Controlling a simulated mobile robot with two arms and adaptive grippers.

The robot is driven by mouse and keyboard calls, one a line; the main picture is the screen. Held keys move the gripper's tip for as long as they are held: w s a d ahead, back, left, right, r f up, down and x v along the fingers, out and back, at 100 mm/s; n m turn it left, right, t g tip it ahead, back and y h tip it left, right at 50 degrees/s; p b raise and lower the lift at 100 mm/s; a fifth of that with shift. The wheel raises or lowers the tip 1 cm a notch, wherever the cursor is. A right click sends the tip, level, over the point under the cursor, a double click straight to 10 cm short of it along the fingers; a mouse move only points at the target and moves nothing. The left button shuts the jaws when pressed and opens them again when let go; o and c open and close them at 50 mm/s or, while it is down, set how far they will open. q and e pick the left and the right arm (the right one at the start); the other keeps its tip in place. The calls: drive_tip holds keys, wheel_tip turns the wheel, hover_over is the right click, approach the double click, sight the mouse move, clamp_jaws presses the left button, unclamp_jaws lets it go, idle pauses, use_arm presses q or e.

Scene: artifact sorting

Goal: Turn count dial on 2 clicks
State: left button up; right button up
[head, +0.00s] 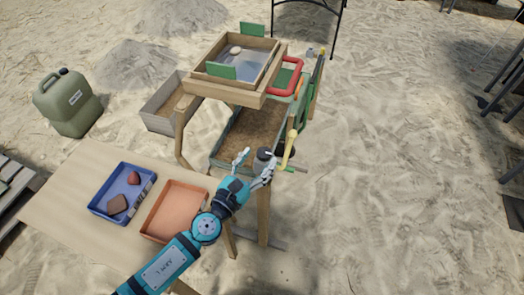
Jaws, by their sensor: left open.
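My left gripper (255,163) reaches in from the lower left with its fingers spread and nothing held between them. A grey round part (263,157) on the near end of the wooden sieve stand (264,215) lies at the fingertips; it may be the count dial, but its markings are too small to read. The right finger partly covers it. I cannot tell whether the fingers touch it. A yellow lever (290,149) stands just right of it. My right gripper does not show.
The table (70,203) at left holds a blue tray (123,166) with two reddish pieces and an empty orange tray (174,212). A green jerrycan (68,102) stands left.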

sight(263, 153)
use_arm(q)
drive_tip(key=shift+x, duration=1.3)
drive_tip(key=c, duration=1.2)
drive_tip(key=m+g+h+b, duration=0.1)
drive_tip(key=b, duration=0.1)
drive_tip(key=m+g+h+b, duration=0.1)
drive_tip(key=b, duration=0.1)
drive_tip(key=shift+w+a+f+h, duration=0.15)
drive_tip(key=shift+f+h, duration=0.2)
drive_tip(key=shift+h, duration=0.05)
drive_tip(key=shift+r+m+g+h+b, duration=0.2)
drive_tip(key=shift+m+g+h+b, duration=0.2)
drive_tip(key=shift+m+h+b, duration=0.15)
drive_tip(key=shift+r, duration=0.15)
drive_tip(key=o, duration=1.2)
